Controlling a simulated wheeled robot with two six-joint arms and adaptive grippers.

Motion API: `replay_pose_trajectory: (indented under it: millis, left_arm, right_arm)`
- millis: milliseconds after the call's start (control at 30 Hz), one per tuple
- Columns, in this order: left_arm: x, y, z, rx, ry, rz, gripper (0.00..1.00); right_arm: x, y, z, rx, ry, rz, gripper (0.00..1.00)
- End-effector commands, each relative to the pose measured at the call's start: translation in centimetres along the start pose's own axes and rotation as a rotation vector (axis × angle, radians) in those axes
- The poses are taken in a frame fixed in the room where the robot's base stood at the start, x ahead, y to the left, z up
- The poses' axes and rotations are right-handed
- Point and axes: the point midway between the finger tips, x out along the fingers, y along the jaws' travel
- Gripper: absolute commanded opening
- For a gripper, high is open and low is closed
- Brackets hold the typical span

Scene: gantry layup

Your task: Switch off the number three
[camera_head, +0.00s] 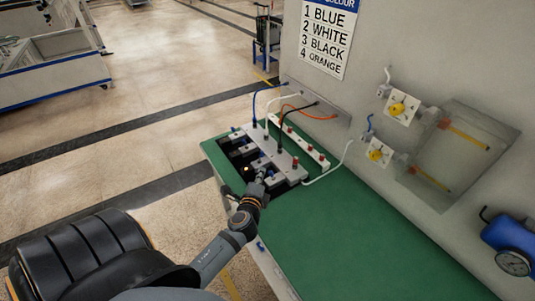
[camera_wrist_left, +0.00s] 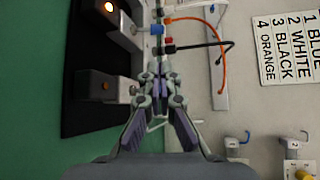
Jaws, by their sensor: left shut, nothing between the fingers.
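A sign (camera_head: 328,38) on the wall lists 1 blue, 2 white, 3 black, 4 orange. Grey units on a dark base stand in a row at the bench's far end. A black cable (camera_head: 289,125) rises beside the blue, white and orange ones; it also shows in the left wrist view (camera_wrist_left: 200,45). Contact cannot be told. My right gripper is not in view.
A white strip with red parts (camera_head: 300,142) lies behind the units, near the wall. Yellow-knobbed fittings (camera_head: 397,107) and a recessed panel (camera_head: 465,145) are on the wall. A blue gauge unit (camera_head: 510,245) stands at right. The green bench top (camera_head: 345,225) is clear.

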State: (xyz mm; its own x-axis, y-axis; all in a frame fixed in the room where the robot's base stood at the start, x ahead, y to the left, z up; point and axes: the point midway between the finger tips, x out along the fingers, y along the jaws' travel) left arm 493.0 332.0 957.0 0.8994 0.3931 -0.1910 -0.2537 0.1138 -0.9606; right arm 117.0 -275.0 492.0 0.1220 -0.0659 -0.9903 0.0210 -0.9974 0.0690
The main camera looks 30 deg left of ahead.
Motion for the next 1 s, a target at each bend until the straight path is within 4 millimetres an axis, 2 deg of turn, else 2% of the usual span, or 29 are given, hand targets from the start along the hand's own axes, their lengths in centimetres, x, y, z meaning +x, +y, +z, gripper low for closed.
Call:
replay_pose_trajectory:
  millis: [33,100,200,267,433,533,733,1000]
  left_arm:
    - [0.0,0.0,0.0,-0.001,0.000,0.000,0.00]
    - [0.0,0.0,0.0,-0.002,-0.001,0.000,0.00]
    - [0.4,-0.1,0.0,-0.003,-0.001,0.000,0.00]
    - [1.0,-0.2,0.0,-0.003,-0.001,0.000,0.00]
    - [4.2,-0.3,0.1,-0.003,-0.002,-0.001,0.00]
    - [6.1,-0.2,0.1,-0.004,-0.002,0.000,0.00]
    - [9.0,-0.1,0.1,-0.004,-0.002,0.001,0.00]
    - [10.1,0.0,0.1,-0.005,-0.001,0.001,0.00]
  right_arm:
    - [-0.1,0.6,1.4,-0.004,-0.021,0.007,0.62]
    - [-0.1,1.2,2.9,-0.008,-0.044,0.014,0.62]
    - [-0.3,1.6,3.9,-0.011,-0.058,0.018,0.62]
    - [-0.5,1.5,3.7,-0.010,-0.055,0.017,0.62]
    - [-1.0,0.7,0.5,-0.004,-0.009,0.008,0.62]
    - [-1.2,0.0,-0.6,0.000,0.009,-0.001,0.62]
    - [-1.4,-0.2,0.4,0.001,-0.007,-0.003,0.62]
    - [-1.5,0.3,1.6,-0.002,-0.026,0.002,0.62]
